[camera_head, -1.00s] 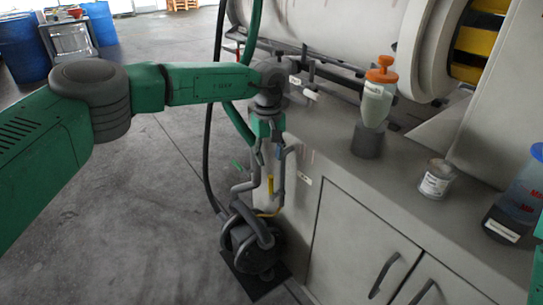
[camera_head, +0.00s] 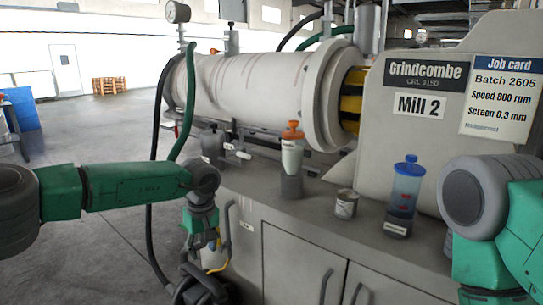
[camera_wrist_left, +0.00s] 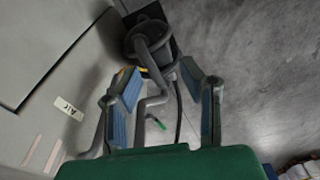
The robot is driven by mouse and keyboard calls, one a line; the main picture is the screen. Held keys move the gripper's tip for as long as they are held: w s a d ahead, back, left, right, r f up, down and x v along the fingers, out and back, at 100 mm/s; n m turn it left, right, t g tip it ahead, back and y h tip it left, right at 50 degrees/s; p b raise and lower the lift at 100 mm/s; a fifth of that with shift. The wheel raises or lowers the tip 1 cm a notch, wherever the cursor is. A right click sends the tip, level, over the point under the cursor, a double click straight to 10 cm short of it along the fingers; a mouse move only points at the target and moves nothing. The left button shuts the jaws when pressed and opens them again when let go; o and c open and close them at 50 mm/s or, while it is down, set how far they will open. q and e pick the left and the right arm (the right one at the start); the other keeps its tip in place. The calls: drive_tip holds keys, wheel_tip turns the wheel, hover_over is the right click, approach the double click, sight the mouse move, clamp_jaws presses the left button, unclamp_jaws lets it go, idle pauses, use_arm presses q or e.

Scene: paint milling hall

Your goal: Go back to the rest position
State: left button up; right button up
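My left gripper (camera_head: 208,258) hangs pointing down at the left front corner of the mill cabinet in the head view. In the left wrist view the left gripper (camera_wrist_left: 160,75) has its two fingers spread, with nothing held between them. A dark pump-like device (camera_wrist_left: 150,38) with a looped handle stands on the floor beyond the fingertips. It shows partly at the bottom of the head view (camera_head: 198,288), below the gripper. My right arm (camera_head: 490,215) comes in at the right edge of the head view; its gripper is out of the frame.
On the cabinet top (camera_head: 268,196) stand an orange-capped bottle (camera_head: 292,158) in a dark holder, a small can (camera_head: 346,204) and a blue-lidded container (camera_head: 404,190). The mill cylinder (camera_head: 255,92) lies behind. A hose (camera_head: 188,100) hangs near my left arm. Open floor (camera_head: 100,235) lies left.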

use_arm(q)
drive_tip(key=s+f+m+t+p, duration=0.2)
drive_tip(key=s+f+m+t, duration=0.45)
drive_tip(key=s+f, duration=1.2)
drive_tip(key=s+a+m+g, duration=0.1)
drive_tip(key=s+a+g, duration=0.2)
drive_tip(key=s, duration=0.9)
drive_tip(key=s+a+r+m+g+h, duration=0.1)
drive_tip(key=s+a+g, duration=0.2)
drive_tip(key=s+a, duration=0.4)
drive_tip(key=s, duration=0.6)
drive_tip(key=shift+s+a+r+g, duration=0.15)
drive_tip(key=shift+a+r+g, duration=0.05)
drive_tip(key=shift+a+g, duration=0.15)
drive_tip(key=shift+d, duration=0.1)
